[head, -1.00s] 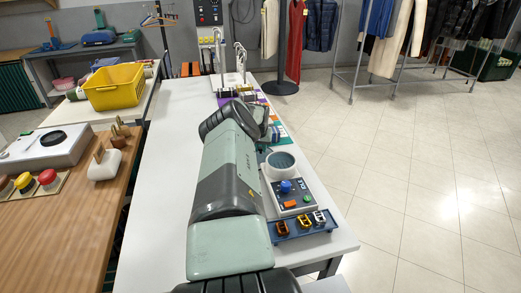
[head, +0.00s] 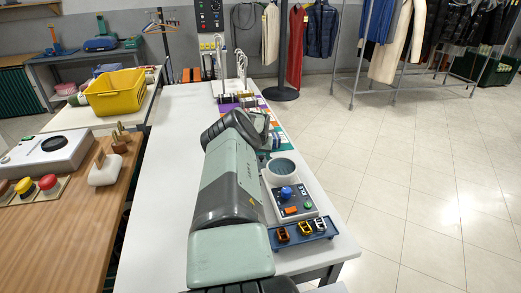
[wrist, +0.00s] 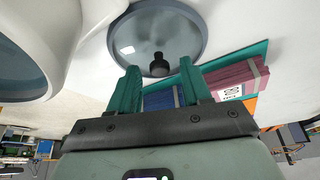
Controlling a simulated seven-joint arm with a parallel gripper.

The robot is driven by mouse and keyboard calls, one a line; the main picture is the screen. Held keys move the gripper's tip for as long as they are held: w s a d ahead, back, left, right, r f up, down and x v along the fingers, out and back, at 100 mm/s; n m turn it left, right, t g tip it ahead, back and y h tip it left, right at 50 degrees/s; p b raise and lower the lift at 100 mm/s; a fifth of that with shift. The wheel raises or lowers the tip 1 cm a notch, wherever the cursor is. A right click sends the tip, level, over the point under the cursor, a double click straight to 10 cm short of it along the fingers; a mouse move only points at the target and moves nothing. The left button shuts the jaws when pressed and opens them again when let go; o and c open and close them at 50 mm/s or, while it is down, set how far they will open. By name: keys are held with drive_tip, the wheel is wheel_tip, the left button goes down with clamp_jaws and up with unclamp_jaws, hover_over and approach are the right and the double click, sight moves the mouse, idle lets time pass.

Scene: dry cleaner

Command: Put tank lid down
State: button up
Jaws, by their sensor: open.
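In the wrist view the tank lid (wrist: 184,38) is a round, grey-blue, see-through disc with a black knob (wrist: 159,66). It sits within a white body, with a blue-grey rim around it; whether it rests flush I cannot tell. My gripper (wrist: 160,68) is open, its two teal fingers one on each side of the knob in the picture, with clear gaps. Whether the knob is level with the fingertips I cannot tell. In the head view my arm hides most of this spot, and the lid with its knob cannot be made out.
A white cylinder with a blue-grey top (head: 281,167) stands beside a control box (head: 294,205) and a blue tray (head: 302,234) of small clips, right of my arm. Coloured bundles (wrist: 229,78) lie close beyond the fingers. The white table (head: 170,150) is bare left of my arm.

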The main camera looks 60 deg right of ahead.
drive_tip(key=v, duration=1.2)
drive_tip(key=shift+f, duration=0.1)
